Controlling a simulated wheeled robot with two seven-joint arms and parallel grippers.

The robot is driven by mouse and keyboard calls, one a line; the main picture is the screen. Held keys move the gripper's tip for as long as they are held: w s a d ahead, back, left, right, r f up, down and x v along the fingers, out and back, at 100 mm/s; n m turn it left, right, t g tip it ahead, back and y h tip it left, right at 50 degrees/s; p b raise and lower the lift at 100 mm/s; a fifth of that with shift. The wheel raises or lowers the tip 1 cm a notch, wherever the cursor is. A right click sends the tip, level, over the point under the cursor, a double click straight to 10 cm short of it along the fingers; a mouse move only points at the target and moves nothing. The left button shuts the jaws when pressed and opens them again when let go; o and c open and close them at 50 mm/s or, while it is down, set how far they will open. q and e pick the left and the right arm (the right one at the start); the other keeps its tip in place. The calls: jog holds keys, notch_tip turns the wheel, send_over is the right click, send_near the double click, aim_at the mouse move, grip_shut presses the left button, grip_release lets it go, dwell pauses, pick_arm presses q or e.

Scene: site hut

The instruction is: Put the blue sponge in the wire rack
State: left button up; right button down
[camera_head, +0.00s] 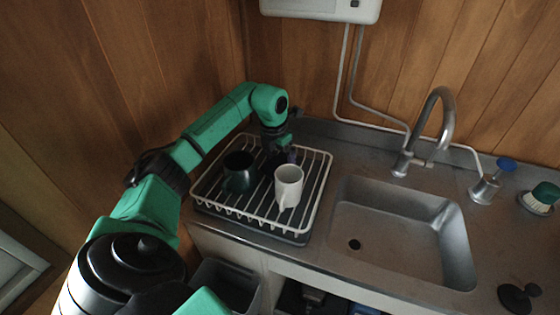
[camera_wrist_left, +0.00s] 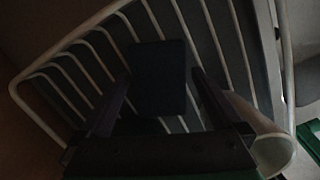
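The blue sponge (camera_wrist_left: 159,78) shows as a dark block in the left wrist view. It is between the fingers of my left gripper (camera_wrist_left: 162,76), over the bars of the wire rack (camera_wrist_left: 72,40). A thin gap shows between the sponge and the right-hand finger, so the fingers look open around it. Whether it rests on the bars is too dark to tell. In the head view my left gripper (camera_head: 280,156) reaches down into the back of the white wire rack (camera_head: 322,190), and the sponge is not clear there. My right gripper is not in view.
In the rack stand a dark mug (camera_head: 238,172) at left and a white mug (camera_head: 288,186) just in front of the gripper.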

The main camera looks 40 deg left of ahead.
aim_at(276, 165)
pick_arm(q)
jog(key=shift+r, duration=0.1)
jog(key=shift+r, duration=0.25)
notch_tip(276, 165, up, 11)
jog(key=s+b, duration=0.1)
jog(key=s, duration=0.1)
jog(key=shift+r, duration=0.15)
jog(key=shift+w, duration=0.1)
